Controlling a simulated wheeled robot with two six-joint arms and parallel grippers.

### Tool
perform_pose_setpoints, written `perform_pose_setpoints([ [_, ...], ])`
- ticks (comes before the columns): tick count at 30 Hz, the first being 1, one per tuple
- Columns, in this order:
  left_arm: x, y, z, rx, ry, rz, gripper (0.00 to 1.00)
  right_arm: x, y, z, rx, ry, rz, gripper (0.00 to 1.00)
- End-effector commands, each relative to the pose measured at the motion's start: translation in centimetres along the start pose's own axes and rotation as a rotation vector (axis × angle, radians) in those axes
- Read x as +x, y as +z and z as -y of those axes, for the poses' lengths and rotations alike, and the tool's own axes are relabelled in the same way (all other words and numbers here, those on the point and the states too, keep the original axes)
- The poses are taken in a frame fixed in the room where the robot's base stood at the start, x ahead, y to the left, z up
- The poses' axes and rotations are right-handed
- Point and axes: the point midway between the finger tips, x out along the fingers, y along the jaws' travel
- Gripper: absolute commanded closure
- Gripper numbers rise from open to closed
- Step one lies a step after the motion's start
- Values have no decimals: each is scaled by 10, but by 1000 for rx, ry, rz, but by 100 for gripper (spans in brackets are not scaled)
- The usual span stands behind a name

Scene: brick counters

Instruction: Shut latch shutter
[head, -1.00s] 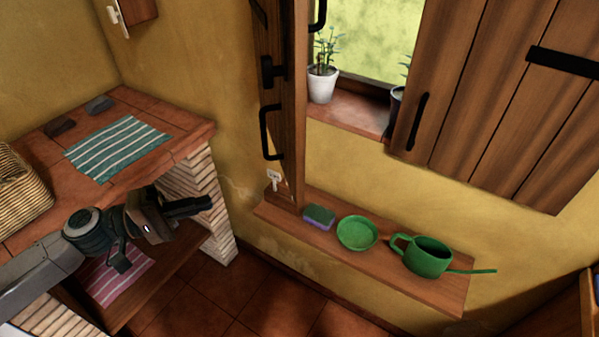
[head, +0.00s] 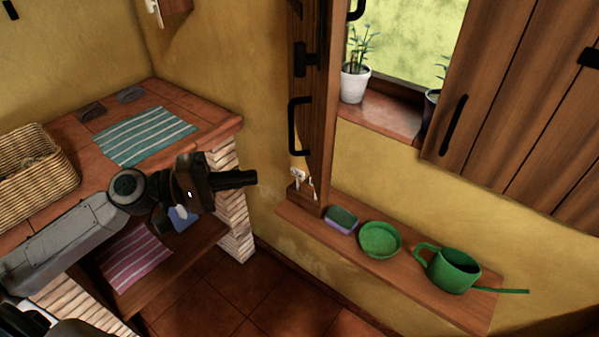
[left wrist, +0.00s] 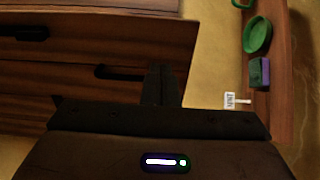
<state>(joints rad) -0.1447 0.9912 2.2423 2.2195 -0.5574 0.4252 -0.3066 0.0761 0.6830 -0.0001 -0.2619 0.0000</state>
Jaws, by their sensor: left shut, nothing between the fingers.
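The left wooden shutter (head: 323,120) stands swung out from the window, almost edge-on in the head view. It carries a black bar handle (head: 299,126) and a black latch fitting (head: 306,60). The right wooden shutter (head: 525,110) lies open to the right of the window, with a black handle (head: 452,126). My left gripper (head: 254,179) is shut and empty, left of the left shutter and apart from it. In the left wrist view, its fingers (left wrist: 163,85) show before the shutter's planks (left wrist: 60,85) and dark handle (left wrist: 118,73).
A wall shelf (head: 415,280) below the window holds a sponge (head: 342,220), a green bowl (head: 380,240) and a green watering can (head: 453,268). A tiled counter (head: 90,165) with a wicker basket (head: 40,175) and striped cloth (head: 145,135) is at left. Potted plants stand on the sill.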

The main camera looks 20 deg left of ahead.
Motion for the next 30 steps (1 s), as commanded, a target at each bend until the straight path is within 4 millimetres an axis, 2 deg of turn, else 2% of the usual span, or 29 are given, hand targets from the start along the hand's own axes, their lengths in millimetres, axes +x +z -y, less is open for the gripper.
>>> perform_pose_setpoints([
  [15,38,-1,-3,-2,1,-4,100,-14,12,-10,-4,10,17,29],
  [30,83,-1,-3,-5,0,-5,100,-34,9,-2,0,0,9,29],
])
